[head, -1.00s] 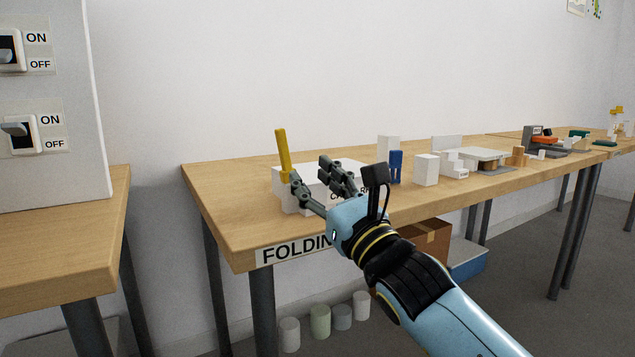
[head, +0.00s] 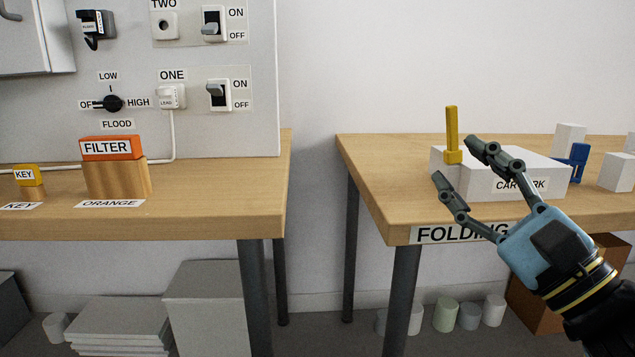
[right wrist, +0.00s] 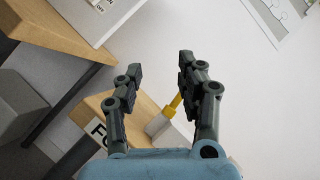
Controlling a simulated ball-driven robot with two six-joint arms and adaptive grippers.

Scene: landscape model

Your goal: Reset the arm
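My right gripper (head: 452,168) is open and empty in the head view, in front of the white block (head: 515,180) labelled as the car park. A yellow upright piece (head: 452,132) stands at the left end of that block, just behind the fingers. In the right wrist view the two fingers (right wrist: 157,85) are spread apart with nothing between their tips. The yellow piece (right wrist: 175,103) shows there beside the right finger, beyond it. My left gripper is in neither view.
The folding table (head: 385,185) also bears a blue piece (head: 578,160) and white blocks. On the left table (head: 200,215) stand an orange filter block (head: 111,148) and a yellow key block (head: 28,175), below a switch panel (head: 215,125). A gap separates the tables.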

